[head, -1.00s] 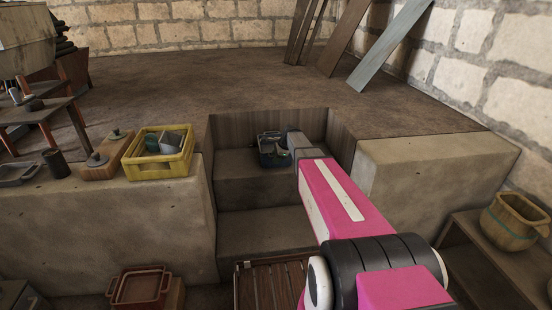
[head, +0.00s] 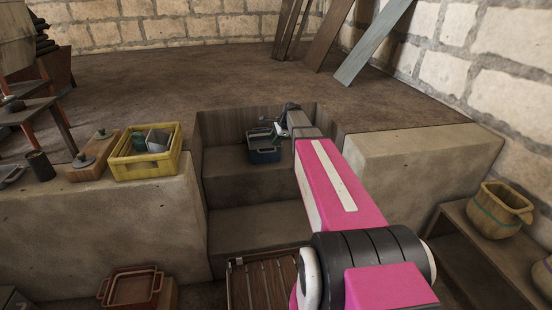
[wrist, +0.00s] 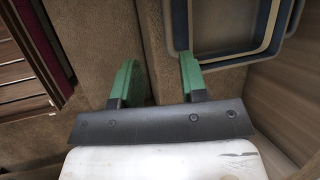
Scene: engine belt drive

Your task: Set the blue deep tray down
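The blue deep tray (head: 264,155) stands upright on the upper step of the recess, and looks empty where its inside shows. In the wrist view, part of the tray (wrist: 262,46) fills the upper right, with its blue-grey wall and tan inner rim cut off by the frame edge. My gripper (wrist: 157,72) has two green fingers spread wide with only the brown step surface between them. Its right finger is close beside the tray's near corner; I cannot tell whether they touch. In the head view, my gripper is small and partly hidden behind my arm, just above the tray.
Stone steps (head: 258,227) lead down below the tray to a slatted wooden piece (head: 262,282). Stone blocks (head: 420,170) wall both sides. A yellow crate (head: 170,168) stands on the left block, a red tray (head: 130,287) below it, and a yellowish pot (head: 500,210) at right.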

